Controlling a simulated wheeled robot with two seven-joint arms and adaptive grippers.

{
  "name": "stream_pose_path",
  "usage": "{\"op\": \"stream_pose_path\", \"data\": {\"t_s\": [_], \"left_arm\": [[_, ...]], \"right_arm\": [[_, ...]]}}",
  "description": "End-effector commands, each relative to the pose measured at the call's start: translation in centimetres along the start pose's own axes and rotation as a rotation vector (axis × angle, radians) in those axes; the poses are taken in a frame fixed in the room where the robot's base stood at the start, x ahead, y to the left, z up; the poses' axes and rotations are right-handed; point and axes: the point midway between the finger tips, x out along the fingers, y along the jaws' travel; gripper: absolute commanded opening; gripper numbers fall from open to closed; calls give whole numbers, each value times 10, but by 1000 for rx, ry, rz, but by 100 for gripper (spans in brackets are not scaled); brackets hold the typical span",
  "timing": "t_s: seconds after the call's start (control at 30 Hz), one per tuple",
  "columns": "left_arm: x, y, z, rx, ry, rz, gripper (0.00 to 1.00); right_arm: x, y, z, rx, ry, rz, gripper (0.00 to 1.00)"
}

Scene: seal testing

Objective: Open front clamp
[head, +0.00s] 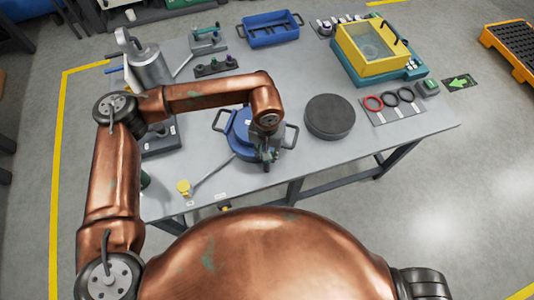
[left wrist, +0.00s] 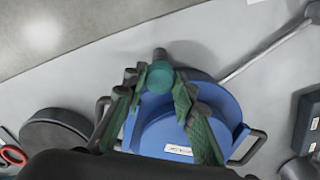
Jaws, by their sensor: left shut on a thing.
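A round blue vessel (head: 240,143) with dark side handles stands near the table's front edge. It also fills the middle of the left wrist view (left wrist: 162,135). The front clamp (left wrist: 160,76) shows there as a green grip with a grey end, at the vessel's edge. My left gripper (head: 266,156) reaches down over the front of the vessel. In the left wrist view its green-padded fingers (left wrist: 162,84) are shut on the clamp's grip from both sides. The gripper and wrist hide part of the vessel and most of the clamp in the head view. My right gripper is out of view.
A dark round disc (head: 330,116) lies right of the vessel. A plate of rings (head: 393,105) and a yellow tank (head: 371,50) are farther right. A grey rod with a yellow end (head: 184,187) lies front left. A blue tray (head: 270,30) stands behind.

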Motion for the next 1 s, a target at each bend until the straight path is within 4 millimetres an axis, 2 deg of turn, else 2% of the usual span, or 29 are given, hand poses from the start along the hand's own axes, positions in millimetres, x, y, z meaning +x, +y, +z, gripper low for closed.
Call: {"op": "stream_pose_path", "data": {"t_s": [0.17, 0.5, 0.53, 0.77, 1.0], "left_arm": [[2, 0, 0, 86, 1, 1, 4], [0, 0, 0, 114, 1, 1, 4], [0, 0, 0, 114, 1, 0, 27], [0, 0, 0, 113, 1, 0, 42], [0, 0, 0, 108, 0, 0, 42]], "right_arm": [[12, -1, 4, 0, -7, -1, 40], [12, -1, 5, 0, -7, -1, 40], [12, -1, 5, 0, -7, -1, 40], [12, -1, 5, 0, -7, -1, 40], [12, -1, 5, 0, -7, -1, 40]]}}
